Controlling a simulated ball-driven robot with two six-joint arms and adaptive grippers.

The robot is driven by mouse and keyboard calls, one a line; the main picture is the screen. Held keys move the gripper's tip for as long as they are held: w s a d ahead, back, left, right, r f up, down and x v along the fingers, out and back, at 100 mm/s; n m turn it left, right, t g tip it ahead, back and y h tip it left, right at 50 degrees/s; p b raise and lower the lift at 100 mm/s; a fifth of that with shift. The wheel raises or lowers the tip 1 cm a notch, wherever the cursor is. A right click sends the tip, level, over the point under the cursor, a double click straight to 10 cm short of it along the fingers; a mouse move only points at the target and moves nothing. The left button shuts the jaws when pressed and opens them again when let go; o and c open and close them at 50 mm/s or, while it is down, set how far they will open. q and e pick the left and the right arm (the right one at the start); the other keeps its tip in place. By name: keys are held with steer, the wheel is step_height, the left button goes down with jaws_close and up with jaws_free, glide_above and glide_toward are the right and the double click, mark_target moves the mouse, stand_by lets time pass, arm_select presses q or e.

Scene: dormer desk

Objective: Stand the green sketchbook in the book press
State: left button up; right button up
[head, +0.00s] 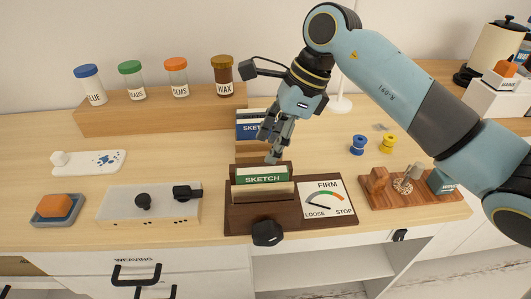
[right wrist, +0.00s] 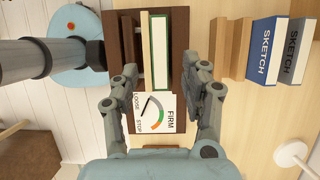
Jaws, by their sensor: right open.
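The green sketchbook (head: 262,176), labelled SKETCH, stands upright between the boards of the wooden book press (head: 240,218). In the right wrist view its pale page edges with green borders (right wrist: 160,45) show beside a light wooden board (right wrist: 146,50). My right gripper (head: 272,155) is just above and behind the sketchbook in the head view. In the right wrist view its open fingers (right wrist: 160,82) lie on either side of the sketchbook, with gaps. The press has a black knob (head: 266,233) in front and a dial (head: 322,200) marked LOOSE, FIRM and STOP. My left gripper is not in view.
Blue and grey sketchbooks (right wrist: 265,50) (right wrist: 297,50) stand in a wooden rack behind the press. A switch box (head: 150,206) is left of the press, a wooden tool board (head: 420,195) right. Jars stand on a wooden riser (head: 150,121). Bare desk lies between.

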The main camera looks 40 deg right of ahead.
steer(key=v, duration=0.8)
steer(key=shift+r, duration=0.1)
